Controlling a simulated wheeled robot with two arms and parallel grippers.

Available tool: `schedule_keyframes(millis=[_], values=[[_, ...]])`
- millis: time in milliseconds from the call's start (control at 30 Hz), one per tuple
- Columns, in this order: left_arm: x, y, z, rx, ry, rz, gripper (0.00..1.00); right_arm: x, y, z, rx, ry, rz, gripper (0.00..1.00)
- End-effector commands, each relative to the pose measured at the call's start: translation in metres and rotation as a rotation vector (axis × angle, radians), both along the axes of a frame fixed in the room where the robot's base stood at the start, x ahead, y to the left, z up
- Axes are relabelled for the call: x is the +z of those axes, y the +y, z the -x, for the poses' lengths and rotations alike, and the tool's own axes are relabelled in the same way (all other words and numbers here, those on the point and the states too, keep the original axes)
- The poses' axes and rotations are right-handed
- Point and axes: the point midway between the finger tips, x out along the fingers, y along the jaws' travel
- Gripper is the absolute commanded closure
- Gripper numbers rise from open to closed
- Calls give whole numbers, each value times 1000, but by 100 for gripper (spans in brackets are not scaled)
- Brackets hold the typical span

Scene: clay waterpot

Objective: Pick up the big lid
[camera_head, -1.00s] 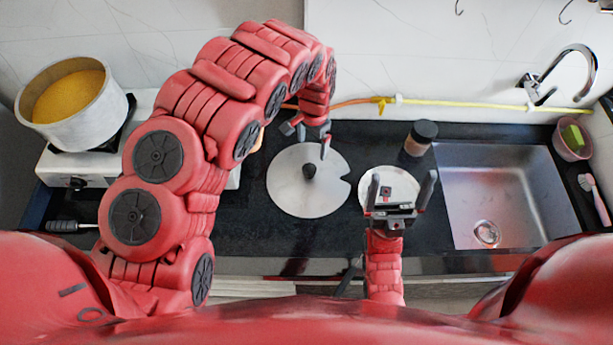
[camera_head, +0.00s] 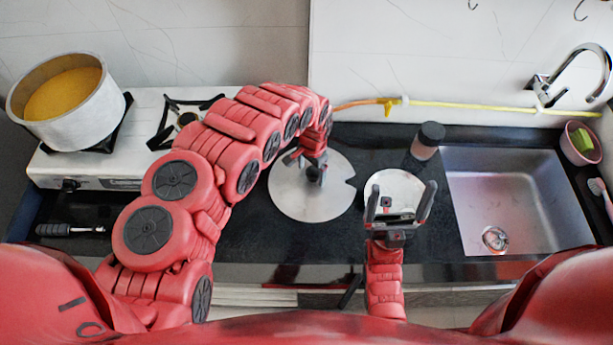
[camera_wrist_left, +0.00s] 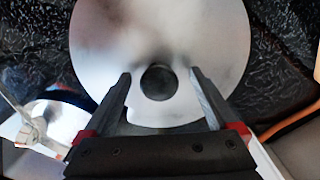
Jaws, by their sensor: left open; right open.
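The big lid (camera_head: 290,195) is a flat, round grey metal disc with a notch in its edge. It lies on the black counter. My left gripper (camera_head: 308,168) is over its middle, pointing down, and hides most of its dark knob. In the left wrist view the big lid (camera_wrist_left: 160,30) fills the top, and its round black knob (camera_wrist_left: 158,82) sits between the two open fingers of the gripper (camera_wrist_left: 159,73). No contact with the knob is clear. My right gripper (camera_head: 402,190) is open and empty, in front of a smaller pale round lid or plate (camera_head: 395,180).
A pot with yellow contents (camera_head: 68,115) stands on a white stove (camera_head: 60,170) at left. A dark-capped jar (camera_head: 427,140) stands right of the big lid, beside the sink (camera_head: 500,185). A dark-handled tool (camera_head: 60,229) lies at front left.

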Motion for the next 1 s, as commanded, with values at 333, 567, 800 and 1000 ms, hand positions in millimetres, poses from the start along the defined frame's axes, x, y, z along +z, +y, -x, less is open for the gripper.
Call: schedule_keyframes(millis=[333,567,800,1000], values=[[-11,2,0,2,0,-1,7,3,0,0,0,0,0,0],[-11,1,0,2,-1,-1,34,3,0,0,0,0,0,0],[-11,1,0,1,-1,-1,77,3,0,0,0,0,0,0],[-10,1,-1,1,-2,-1,100,3,0,0,0,0,0,0]])
